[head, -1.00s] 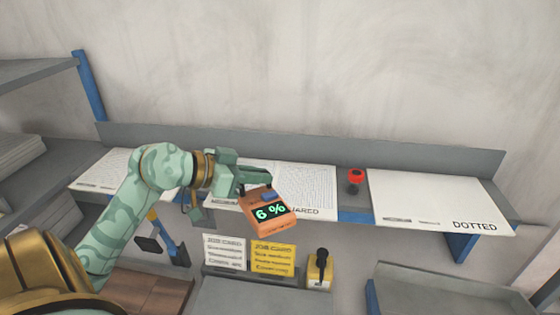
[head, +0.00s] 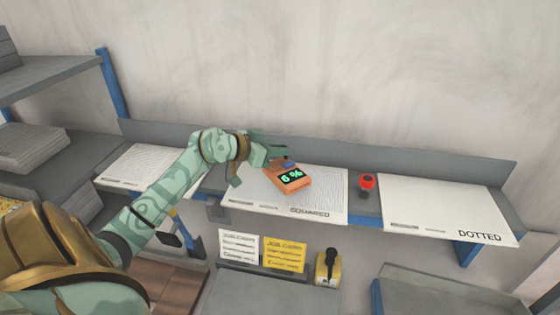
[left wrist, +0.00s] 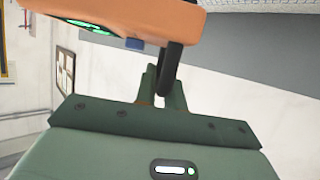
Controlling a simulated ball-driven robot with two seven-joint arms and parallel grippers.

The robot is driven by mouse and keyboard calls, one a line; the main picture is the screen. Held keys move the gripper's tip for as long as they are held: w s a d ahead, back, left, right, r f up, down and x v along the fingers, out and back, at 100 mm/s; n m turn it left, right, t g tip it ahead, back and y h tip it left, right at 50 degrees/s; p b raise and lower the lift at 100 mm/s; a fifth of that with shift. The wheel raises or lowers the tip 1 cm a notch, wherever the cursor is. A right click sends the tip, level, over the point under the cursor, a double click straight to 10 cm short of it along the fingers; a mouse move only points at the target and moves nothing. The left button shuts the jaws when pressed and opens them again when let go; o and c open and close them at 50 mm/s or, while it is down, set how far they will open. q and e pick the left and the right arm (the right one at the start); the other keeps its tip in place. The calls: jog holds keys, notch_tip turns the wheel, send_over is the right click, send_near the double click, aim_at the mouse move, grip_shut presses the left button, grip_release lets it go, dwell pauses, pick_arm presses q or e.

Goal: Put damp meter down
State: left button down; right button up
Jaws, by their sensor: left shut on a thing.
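The damp meter (head: 290,178) is an orange box with a green lit display reading 6 %. In the head view it is over the white sheet marked SQUARED (head: 310,205); I cannot tell whether it touches the sheet. My left gripper (head: 272,158) is shut on the meter at its far end. In the left wrist view the meter's orange body (left wrist: 120,20) fills the top, with a dark loop beside the green fingers (left wrist: 160,85). My right gripper is not in view.
A red-topped device (head: 366,184) stands right of the SQUARED sheet. The DOTTED sheet (head: 440,205) lies further right on the shelf. A white and a yellow job card (head: 284,254) and a yellow block with a black knob (head: 328,266) are below. A grey ledge runs behind.

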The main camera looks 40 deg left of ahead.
aim_at(274, 161)
pick_arm(q)
jog(key=shift+w+a+f, duration=0.1)
jog(key=shift+w+f, duration=0.6)
jog(key=shift+f, duration=1.55)
jog(key=c, duration=1.5)
grip_release()
jog(key=shift+f, duration=0.15)
jog(key=v, duration=1.2)
jog(key=shift+s+a, duration=0.1)
